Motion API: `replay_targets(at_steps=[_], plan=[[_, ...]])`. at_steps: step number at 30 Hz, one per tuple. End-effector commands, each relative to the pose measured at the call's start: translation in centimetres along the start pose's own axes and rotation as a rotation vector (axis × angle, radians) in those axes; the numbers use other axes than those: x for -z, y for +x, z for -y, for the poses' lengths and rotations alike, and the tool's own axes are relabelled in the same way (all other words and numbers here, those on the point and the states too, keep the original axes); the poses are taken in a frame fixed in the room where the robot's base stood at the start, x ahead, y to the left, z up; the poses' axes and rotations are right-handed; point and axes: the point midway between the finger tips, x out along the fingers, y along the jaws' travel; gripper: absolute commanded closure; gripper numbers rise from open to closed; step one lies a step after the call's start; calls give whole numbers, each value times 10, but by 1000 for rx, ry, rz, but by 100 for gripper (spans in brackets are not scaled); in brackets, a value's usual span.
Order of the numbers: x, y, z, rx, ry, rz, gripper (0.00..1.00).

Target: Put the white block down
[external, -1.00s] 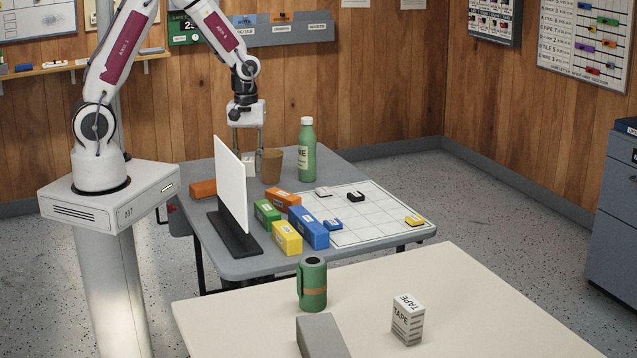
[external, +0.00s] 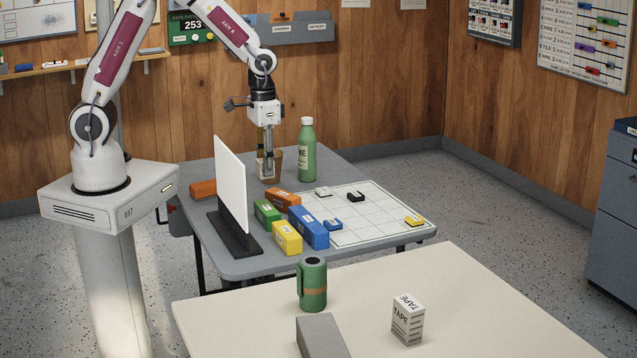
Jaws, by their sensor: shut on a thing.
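My gripper (external: 267,172) points straight down over the grey table, just in front of the brown cup (external: 277,155). It is shut on the white block (external: 260,168), of which only a small pale part shows beside the near finger. The rest of the block is hidden by the finger. I cannot tell whether the block touches the table top.
A green bottle (external: 306,150) stands right of the gripper. An upright white panel (external: 230,185) stands to the left. Orange (external: 281,200), green (external: 267,212), yellow (external: 287,237) and blue (external: 309,228) blocks lie in front. A white gridded board (external: 370,215) holds small pieces.

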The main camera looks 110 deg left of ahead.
Motion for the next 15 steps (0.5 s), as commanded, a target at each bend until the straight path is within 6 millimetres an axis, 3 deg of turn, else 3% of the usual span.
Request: replay_targets(at_steps=[15], plan=[[-24,-19,-111,-1,492,-1,95]])
